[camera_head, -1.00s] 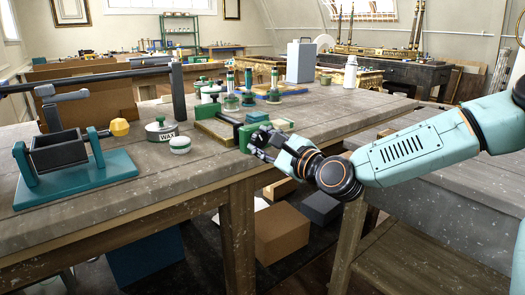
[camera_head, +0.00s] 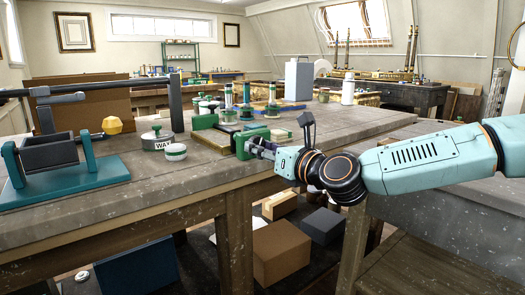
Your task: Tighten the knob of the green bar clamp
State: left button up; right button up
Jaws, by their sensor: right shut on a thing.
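The green bar clamp (camera_head: 242,144) lies at the front edge of the workbench, with a wooden panel (camera_head: 215,139) beside and behind it. My right gripper (camera_head: 264,149) reaches in from the right at the clamp's near right end. Its fingers are shut on the clamp's knob, which they and the wrist mostly hide. I cannot see how far the knob is screwed in. My left gripper is out of view.
A wax tin (camera_head: 158,140) and a small green-lidded jar (camera_head: 175,152) stand left of the clamp. Bottles and a grey canister (camera_head: 298,80) stand behind. Boxes (camera_head: 280,250) lie under the bench.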

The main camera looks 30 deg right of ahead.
jog(key=m, duration=0.6)
jog(key=shift+d+r, duration=0.1)
jog(key=shift+r, duration=0.15)
jog(key=shift+w+d+r+m, duration=0.1)
jog(key=shift+r+m, duration=0.05)
jog(key=shift+m, duration=0.15)
jog(key=o, duration=1.2)
jog(key=shift+f, duration=0.2)
